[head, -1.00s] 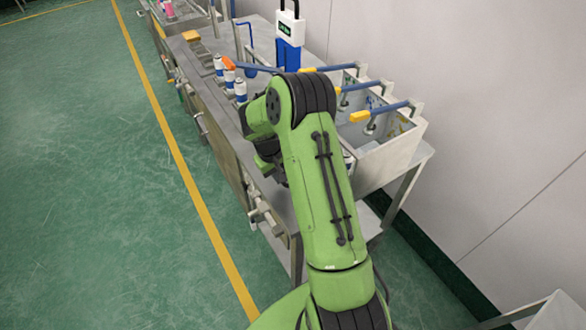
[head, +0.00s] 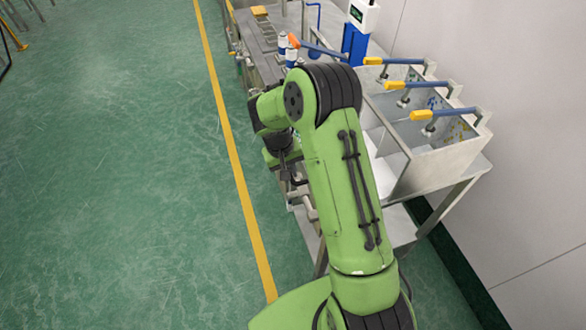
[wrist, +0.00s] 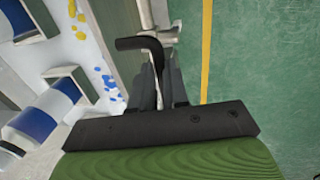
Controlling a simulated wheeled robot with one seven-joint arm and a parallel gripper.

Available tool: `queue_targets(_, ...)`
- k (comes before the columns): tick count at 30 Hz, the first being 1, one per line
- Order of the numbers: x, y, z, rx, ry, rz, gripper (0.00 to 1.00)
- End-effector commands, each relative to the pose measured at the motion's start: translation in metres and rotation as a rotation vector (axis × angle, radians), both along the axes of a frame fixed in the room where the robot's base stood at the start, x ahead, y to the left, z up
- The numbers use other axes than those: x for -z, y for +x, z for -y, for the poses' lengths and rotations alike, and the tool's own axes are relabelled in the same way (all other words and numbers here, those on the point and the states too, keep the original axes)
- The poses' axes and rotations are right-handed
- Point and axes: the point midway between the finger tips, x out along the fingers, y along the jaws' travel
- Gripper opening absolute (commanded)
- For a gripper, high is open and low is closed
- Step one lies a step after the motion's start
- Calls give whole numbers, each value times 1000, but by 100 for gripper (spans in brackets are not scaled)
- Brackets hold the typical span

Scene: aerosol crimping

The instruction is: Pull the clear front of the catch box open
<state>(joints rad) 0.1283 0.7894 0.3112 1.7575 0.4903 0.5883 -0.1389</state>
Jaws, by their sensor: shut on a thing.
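The catch box (head: 446,166) is a pale, open-topped box with dividers on a steel table, right of my arm in the head view. In the wrist view, its front panel (wrist: 116,38) stands just left of my fingers, looking grey-green. A black bent handle (wrist: 140,44) at the panel lies between the fingers. My gripper (wrist: 162,84) is shut on this handle. In the head view, my gripper (head: 288,178) is at the table's front side, partly hidden by my arm, which also covers much of the box front.
Levers with yellow grips (head: 421,115) cross above the box. Blue-and-white cans (wrist: 62,92) show behind the panel; others (head: 282,44) stand farther along the bench. A metal fitting (wrist: 150,34) sits beyond the handle. Green floor with a yellow line (head: 222,115) is clear on the left.

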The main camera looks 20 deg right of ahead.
Motion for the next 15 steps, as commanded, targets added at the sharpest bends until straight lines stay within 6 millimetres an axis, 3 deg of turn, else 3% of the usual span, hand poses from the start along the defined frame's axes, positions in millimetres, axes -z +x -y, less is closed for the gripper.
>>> queue_targets(8,0,0,-1,-1,1,1,0)
queue_targets(9,0,0,-1,-1,1,1,16)
queue_targets(14,0,0,-1,-1,1,1,40)
queue_targets(15,0,0,0,-1,1,1,40)
